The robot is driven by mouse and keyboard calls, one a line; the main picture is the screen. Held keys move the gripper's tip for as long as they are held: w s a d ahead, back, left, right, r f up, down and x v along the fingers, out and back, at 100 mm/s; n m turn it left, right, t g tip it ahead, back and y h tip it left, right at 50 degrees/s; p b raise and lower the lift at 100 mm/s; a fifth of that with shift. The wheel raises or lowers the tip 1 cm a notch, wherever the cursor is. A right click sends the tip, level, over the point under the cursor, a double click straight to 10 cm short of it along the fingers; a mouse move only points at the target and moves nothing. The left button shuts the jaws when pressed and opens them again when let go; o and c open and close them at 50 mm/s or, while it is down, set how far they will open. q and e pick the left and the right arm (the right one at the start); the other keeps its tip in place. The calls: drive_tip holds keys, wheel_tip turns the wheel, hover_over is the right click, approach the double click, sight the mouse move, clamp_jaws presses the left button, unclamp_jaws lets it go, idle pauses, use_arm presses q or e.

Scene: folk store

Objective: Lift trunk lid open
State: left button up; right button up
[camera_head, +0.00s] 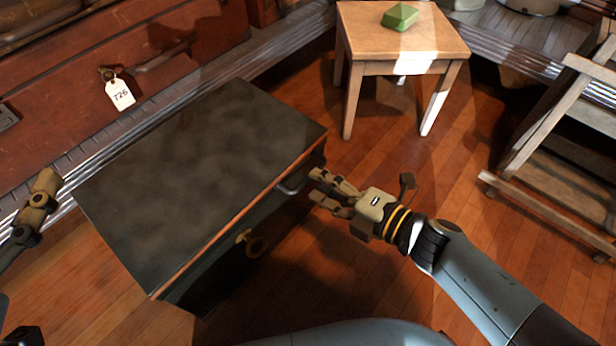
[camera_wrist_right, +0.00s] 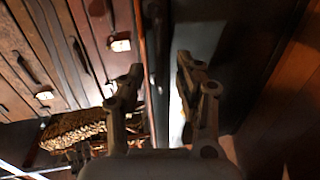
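The trunk (camera_head: 200,180) stands on the floor with its dark, mottled lid shut and a reddish-brown edge along the rim. A brass ring fitting (camera_head: 252,243) and a small metal handle (camera_head: 292,187) are on its front side. My right gripper (camera_head: 318,186) is open, fingers pointing left, close to the metal handle; I cannot tell whether it touches. The right wrist view shows its two fingers (camera_wrist_right: 158,66) spread apart with nothing clearly held between them. My left gripper (camera_head: 40,200) is at the left edge, beside the trunk's left corner; its finger opening is unclear.
A wooden stool (camera_head: 405,52) with a green faceted object (camera_head: 400,16) stands behind the trunk. A red chest with a tag (camera_head: 120,94) is at the upper left. A wooden rack (camera_head: 560,190) stands at right. Floor between stool and rack is clear.

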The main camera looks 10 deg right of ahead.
sight(308, 178)
drive_tip(key=b+x, duration=0.1)
drive_tip(key=x, duration=0.2)
drive_tip(key=shift+w+a+f, duration=0.15)
use_arm(q)
wheel_tip(308, 178, up, 9)
drive_tip(key=w+d+m+t+h, duration=0.1)
drive_tip(key=t+h, duration=0.1)
drive_tip(key=t, duration=0.2)
drive_tip(key=shift+w, duration=0.3)
use_arm(e)
drive_tip(key=shift+w+a, duration=0.15)
drive_tip(key=shift+w, duration=0.1)
use_arm(q)
drive_tip(key=shift+r, duration=0.1)
use_arm(e)
clamp_jaws()
